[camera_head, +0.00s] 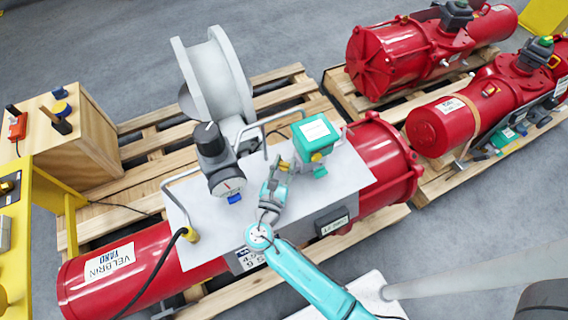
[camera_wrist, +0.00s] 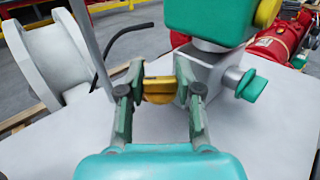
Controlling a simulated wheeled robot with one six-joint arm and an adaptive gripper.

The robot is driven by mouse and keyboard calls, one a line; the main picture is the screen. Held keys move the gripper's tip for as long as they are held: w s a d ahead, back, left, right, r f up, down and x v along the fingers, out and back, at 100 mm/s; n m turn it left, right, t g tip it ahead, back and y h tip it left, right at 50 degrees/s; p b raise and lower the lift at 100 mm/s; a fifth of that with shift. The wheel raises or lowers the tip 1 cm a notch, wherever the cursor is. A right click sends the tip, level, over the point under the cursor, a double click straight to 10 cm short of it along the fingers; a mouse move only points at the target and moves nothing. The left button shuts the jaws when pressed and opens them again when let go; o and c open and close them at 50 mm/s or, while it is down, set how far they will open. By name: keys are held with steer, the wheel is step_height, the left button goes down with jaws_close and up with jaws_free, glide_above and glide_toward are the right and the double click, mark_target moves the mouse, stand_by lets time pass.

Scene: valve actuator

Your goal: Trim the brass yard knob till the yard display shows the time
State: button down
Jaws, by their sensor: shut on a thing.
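In the wrist view the brass knob (camera_wrist: 159,91) is a short yellow piece with a bar across its top. My gripper (camera_wrist: 158,86) has one pad on each side of it and is shut on it. A small dark box with a light display face (camera_head: 333,223) sits on the plate's front edge. Its characters are too small to read surely. The red cylinder beneath carries a white YARD label (camera_head: 110,261).
The teal box (camera_head: 315,138) stands close beyond my gripper, with a teal side knob (camera_wrist: 252,85) to the right in the wrist view. A grey regulator (camera_head: 215,160) and a metal handle (camera_head: 176,184) stand left. A white spool (camera_head: 213,82) is behind. Other red actuators (camera_head: 405,58) lie on pallets at right.

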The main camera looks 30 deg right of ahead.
steer(key=shift+n+t+y, duration=0.6)
steer(key=shift+y, duration=0.1)
steer(key=c, duration=1)
jaws_free()
steer(key=shift+c, duration=0.2)
steer(key=v, duration=1.2)
steer(key=shift+d, duration=0.1)
